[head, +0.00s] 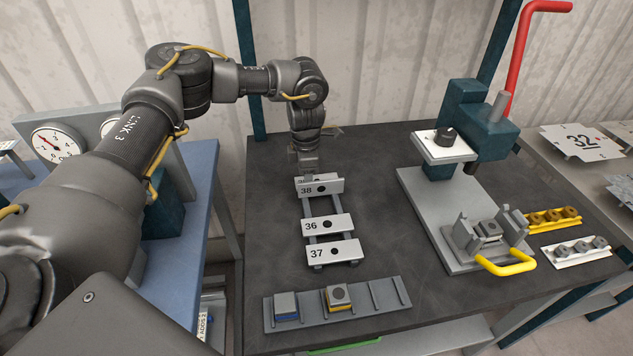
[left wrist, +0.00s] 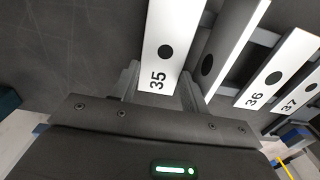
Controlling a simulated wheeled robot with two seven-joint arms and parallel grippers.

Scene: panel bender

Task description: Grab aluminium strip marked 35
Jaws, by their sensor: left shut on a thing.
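The aluminium strip marked 35 (left wrist: 170,45) is a pale bar with a dark round hole. My left gripper (left wrist: 158,84) is shut on its numbered end in the left wrist view. In the head view the left gripper (head: 307,168) is at the far end of the grey rack (head: 338,206), and strip 35 is mostly hidden behind the strip marked 38 (head: 335,187). I cannot tell whether strip 35 still touches the rack. The strips marked 36 (head: 342,224) and 37 (head: 347,250) sit nearer on the rack. My right gripper is not in view.
A slotted grey tray (head: 360,297) with two small blocks lies in front of the rack. The bender (head: 440,205), with a red lever (head: 522,50) and yellow handle (head: 507,268), stands to the right. The dark table (head: 272,220) is clear left of the rack.

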